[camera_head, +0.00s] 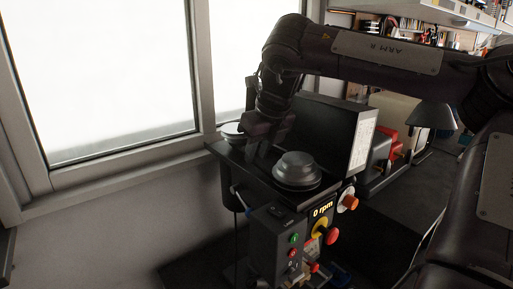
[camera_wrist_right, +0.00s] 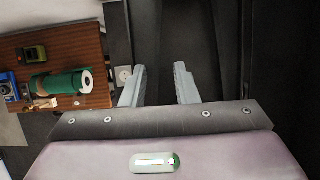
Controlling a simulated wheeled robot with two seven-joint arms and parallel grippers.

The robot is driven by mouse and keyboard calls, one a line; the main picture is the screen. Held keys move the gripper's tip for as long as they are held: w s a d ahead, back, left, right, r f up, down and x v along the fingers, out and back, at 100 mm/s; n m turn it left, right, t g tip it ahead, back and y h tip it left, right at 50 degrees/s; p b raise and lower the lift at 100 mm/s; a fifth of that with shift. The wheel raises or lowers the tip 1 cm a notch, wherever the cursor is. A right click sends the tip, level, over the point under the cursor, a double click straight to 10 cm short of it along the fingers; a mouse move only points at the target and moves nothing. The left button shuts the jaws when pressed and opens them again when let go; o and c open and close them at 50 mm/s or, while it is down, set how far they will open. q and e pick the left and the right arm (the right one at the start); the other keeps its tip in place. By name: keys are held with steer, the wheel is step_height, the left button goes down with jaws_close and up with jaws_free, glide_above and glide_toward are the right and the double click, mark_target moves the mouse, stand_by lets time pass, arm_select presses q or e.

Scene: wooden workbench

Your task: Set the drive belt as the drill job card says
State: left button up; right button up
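The drill (camera_head: 272,235) stands by the window with its pulley housing open. A grey stepped pulley (camera_head: 297,170) sits at the front of the housing and a paler pulley (camera_head: 232,129) at the back left. I cannot make out the drive belt; my right gripper covers the space between the pulleys. A white printed sheet (camera_head: 362,145) is on the raised lid; its text is too small to read. My right gripper (camera_head: 259,152) is low over the housing, between the pulleys. In the right wrist view its two fingers (camera_wrist_right: 160,88) are apart, with only dark surface visible between them.
The raised lid (camera_head: 334,125) stands close beside my right arm. A window (camera_head: 100,80) lies left. A wooden bench (camera_wrist_right: 70,65) with a green roll (camera_wrist_right: 60,82) shows in the wrist view.

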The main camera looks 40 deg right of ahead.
steer(key=shift+w+a+f, duration=0.1)
steer(key=shift+w+f, duration=0.3)
steer(key=shift+s+r, duration=0.1)
steer(key=shift+s, duration=0.35)
steer(key=shift+c, duration=0.9)
jaws_close()
steer(key=shift+r, duration=0.15)
step_height(320, 180, up, 3)
steer(key=shift+r, duration=0.3)
